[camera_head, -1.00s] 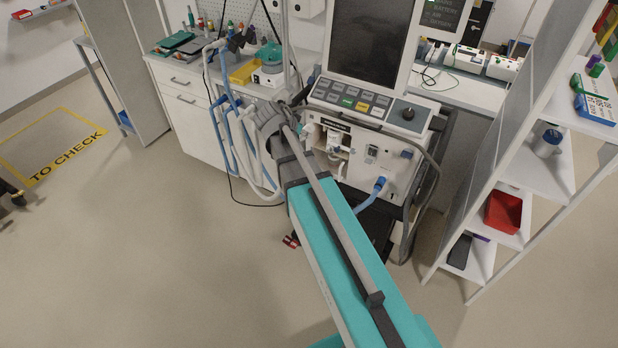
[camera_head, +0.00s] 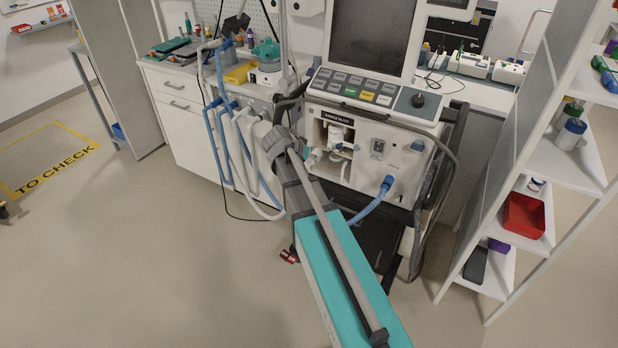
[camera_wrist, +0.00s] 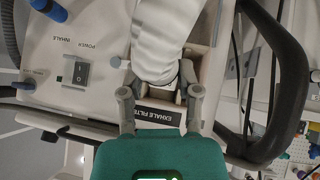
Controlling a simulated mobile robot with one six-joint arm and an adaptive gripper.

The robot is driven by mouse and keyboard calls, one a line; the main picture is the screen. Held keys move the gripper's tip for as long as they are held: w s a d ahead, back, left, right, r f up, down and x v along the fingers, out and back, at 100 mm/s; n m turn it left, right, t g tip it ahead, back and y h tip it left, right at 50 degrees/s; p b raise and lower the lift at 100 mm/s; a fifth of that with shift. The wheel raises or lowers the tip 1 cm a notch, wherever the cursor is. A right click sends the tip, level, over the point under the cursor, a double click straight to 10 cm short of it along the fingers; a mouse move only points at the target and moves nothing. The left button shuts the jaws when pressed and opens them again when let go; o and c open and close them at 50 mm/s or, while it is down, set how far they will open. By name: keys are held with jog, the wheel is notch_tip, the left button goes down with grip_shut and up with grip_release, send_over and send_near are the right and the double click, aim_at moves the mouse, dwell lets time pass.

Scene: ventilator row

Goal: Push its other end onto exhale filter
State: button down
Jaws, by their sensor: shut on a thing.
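In the wrist view a thick white tube piece (camera_wrist: 163,45), which looks like the white hose's end, lies between the fingers of my gripper (camera_wrist: 160,103). The gripper is shut on it, in front of the compartment labelled EXHALE FILTER (camera_wrist: 158,118). Whether the tube touches the filter is hidden. In the head view white parts show in the ventilator's open compartment (camera_head: 335,140); my arm hides most of the gripper. The white hose (camera_head: 262,206) hangs in a loop left of my arm.
The blue hose (camera_head: 376,203) is on the ventilator's right port, near the power switch (camera_wrist: 80,72). A dark rail (camera_wrist: 290,85) curves close right of my gripper in the wrist view.

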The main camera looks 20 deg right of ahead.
aim_at(308, 164)
jog(key=shift+w+d+f+b, duration=0.1)
jog(key=shift+d+f+b, duration=0.05)
jog(key=shift+f+b, duration=0.5)
jog(key=shift+w+d+f+b, duration=0.15)
jog(key=shift+f+b, duration=0.25)
jog(key=shift+f, duration=0.4)
jog(key=shift+w+d+f+b, duration=0.1)
jog(key=shift+d+f+b, duration=0.1)
jog(key=shift+f+b, duration=0.45)
jog(key=shift+w+d, duration=0.1)
jog(key=shift+d, duration=0.1)
jog(key=shift+w+d, duration=0.85)
jog(key=shift+d, duration=0.25)
jog(key=shift+w+d, duration=0.85)
jog(key=shift+d, duration=0.2)
jog(key=shift+w+d, duration=1.05)
jog(key=shift+d, duration=0.25)
dwell(0.5)
jog(key=shift+c, duration=1.1)
grip_release()
jog(key=shift+s+a, duration=0.1)
